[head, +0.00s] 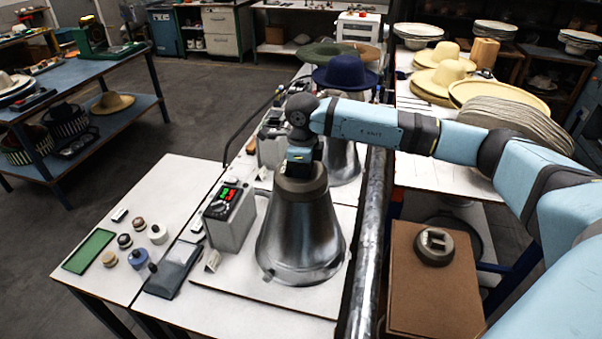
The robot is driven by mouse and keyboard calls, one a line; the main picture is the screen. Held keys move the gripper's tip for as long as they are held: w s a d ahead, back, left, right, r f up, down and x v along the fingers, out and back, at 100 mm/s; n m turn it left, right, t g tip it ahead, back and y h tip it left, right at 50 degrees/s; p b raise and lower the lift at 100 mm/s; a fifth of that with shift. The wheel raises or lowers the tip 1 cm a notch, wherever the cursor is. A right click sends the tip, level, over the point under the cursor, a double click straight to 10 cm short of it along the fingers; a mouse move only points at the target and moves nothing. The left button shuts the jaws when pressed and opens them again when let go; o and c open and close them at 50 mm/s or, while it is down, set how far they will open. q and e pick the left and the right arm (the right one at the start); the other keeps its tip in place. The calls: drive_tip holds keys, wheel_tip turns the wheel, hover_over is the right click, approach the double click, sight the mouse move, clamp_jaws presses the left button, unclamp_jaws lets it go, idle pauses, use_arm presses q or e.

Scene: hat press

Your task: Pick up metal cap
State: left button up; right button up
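A large shiny metal cap (300,235), shaped like a tapered bell with a dark collar at its top, stands upright on the white worktable. My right arm reaches in from the right, and my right gripper (300,163) points down at the top of this cap, at the dark collar. Its fingertips are hidden or too small to make out, so I cannot tell whether they grip the collar. My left gripper is not in view.
A control box (230,213) with a lit display stands close left of the cap. A second metal bell (343,160) with a blue hat (345,74) is behind. A brown box (420,295) bearing a grey round part (434,246) stands right, beyond a metal rail (366,255).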

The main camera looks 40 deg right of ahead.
clamp_jaws()
idle(1.4)
